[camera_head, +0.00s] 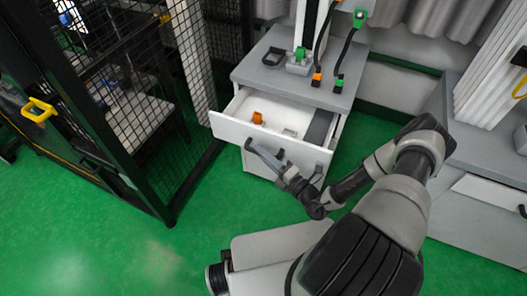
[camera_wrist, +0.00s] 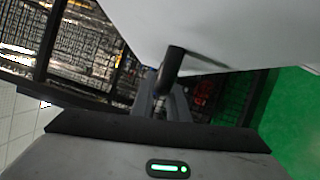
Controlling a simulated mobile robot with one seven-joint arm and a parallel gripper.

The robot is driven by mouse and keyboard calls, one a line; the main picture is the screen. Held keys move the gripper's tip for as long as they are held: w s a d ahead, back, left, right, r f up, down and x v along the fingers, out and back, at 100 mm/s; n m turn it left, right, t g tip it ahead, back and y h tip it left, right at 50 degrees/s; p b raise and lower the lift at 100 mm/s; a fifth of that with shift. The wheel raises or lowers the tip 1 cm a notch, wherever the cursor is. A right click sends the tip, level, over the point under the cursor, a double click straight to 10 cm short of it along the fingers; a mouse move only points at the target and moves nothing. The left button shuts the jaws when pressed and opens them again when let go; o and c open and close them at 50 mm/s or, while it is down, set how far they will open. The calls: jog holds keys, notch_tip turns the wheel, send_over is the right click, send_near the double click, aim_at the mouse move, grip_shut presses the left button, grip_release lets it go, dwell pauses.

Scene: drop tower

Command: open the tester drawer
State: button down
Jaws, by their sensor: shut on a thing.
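The tester drawer (camera_head: 228,127) is a white drawer under a grey top, and it stands pulled out with its inside showing. Inside are an orange piece (camera_head: 257,118), a small grey piece (camera_head: 289,132) and a dark grey strip (camera_head: 319,127). My gripper (camera_head: 283,167) is at the drawer's front, shut on the dark drawer handle (camera_head: 261,153). In the wrist view the handle (camera_wrist: 172,64) shows end-on between the fingers, beside the pale drawer front (camera_wrist: 230,30). The exact finger contact is partly hidden.
The grey cabinet top (camera_head: 300,82) carries a dark frame, a grey block with a green part and cables with coloured plugs. A black mesh fence (camera_head: 110,90) with a yellow handle (camera_head: 39,109) stands left. Green floor (camera_head: 150,240) is free in front. Another grey cabinet (camera_head: 480,215) stands right.

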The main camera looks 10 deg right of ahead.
jog(key=c, duration=1.7)
grip_release()
jog(key=p+v, duration=0.1)
jog(key=v, duration=1.6)
jog(key=shift+s+d, duration=0.1)
jog(key=shift+s, duration=0.1)
jog(key=shift+r, duration=0.1)
